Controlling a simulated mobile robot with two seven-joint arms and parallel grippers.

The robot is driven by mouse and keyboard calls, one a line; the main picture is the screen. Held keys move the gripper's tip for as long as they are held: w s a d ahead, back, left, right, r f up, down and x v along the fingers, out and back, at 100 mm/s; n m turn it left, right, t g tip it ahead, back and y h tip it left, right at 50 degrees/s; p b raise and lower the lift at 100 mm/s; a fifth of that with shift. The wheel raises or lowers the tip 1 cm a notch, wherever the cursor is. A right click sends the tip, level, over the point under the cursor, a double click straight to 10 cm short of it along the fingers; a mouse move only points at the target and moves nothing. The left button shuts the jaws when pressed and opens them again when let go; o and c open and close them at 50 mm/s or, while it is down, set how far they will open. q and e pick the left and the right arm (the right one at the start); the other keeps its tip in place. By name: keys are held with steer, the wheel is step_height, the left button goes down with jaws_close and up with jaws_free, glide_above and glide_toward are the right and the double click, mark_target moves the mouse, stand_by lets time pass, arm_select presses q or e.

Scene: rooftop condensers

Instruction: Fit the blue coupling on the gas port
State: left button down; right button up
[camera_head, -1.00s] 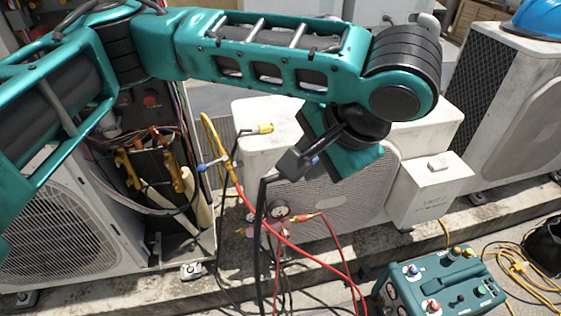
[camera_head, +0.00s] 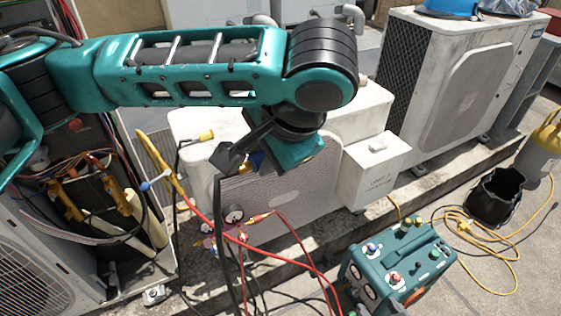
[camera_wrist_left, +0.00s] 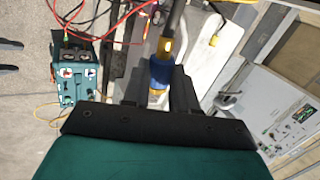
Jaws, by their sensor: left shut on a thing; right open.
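My left gripper (camera_head: 238,160) hangs in front of the middle condenser (camera_head: 285,195), above the gauges and hoses. It is shut on the blue coupling, which shows between its dark fingers in the left wrist view (camera_wrist_left: 160,73), with yellow parts at both ends and a black hose. In the head view only a little blue shows beside the fingers. I cannot surely pick out the gas port. Brass-yellow valves (camera_head: 70,203) stand in the open left unit, apart from the coupling. Two dark prongs at the wrist view's left edge look like my right gripper's fingers (camera_wrist_left: 10,56), apart and empty.
A teal machine (camera_head: 398,262) with coloured knobs stands on the ground at lower right. Red and black hoses hang around the gauges (camera_head: 234,214). A yellow hose end (camera_head: 205,136) lies by the condenser's top. A black bucket (camera_head: 494,200) and yellow cable lie right.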

arm_select(q)
steer(key=s+a+r+n+g+y, duration=0.1)
steer(key=a+r+n+g, duration=0.1)
steer(key=a+r+n, duration=0.25)
steer(key=shift+w+d+r+n+g+y, duration=0.55)
steer(key=shift+w+d+n+g, duration=1.2)
steer(key=shift+d, duration=3.1)
steer(key=a+f+m+t+h, duration=0.1)
steer(key=f+m+t, duration=0.1)
steer(key=m, duration=0.2)
steer(key=s+a+f+m+t+h, duration=0.1)
steer(key=a+f+m+t+h, duration=0.1)
steer(key=f+m, duration=0.1)
steer(key=s+a+f+m+t+h, duration=0.1)
steer(key=f+m+t, duration=0.1)
steer(key=m, duration=0.4)
steer(key=shift+a+f+t+h, duration=0.25)
steer(key=shift+f+t, duration=0.1)
steer(key=shift+f, duration=0.1)
steer(key=m, duration=0.1)
steer(key=f+m+h, duration=0.1)
steer(key=shift+s+a+f+m, duration=0.15)
steer(key=shift+a+f+m, duration=0.1)
steer(key=shift+m, duration=0.15)
steer(key=c, duration=1.5)
jaws_free()
jaws_close()
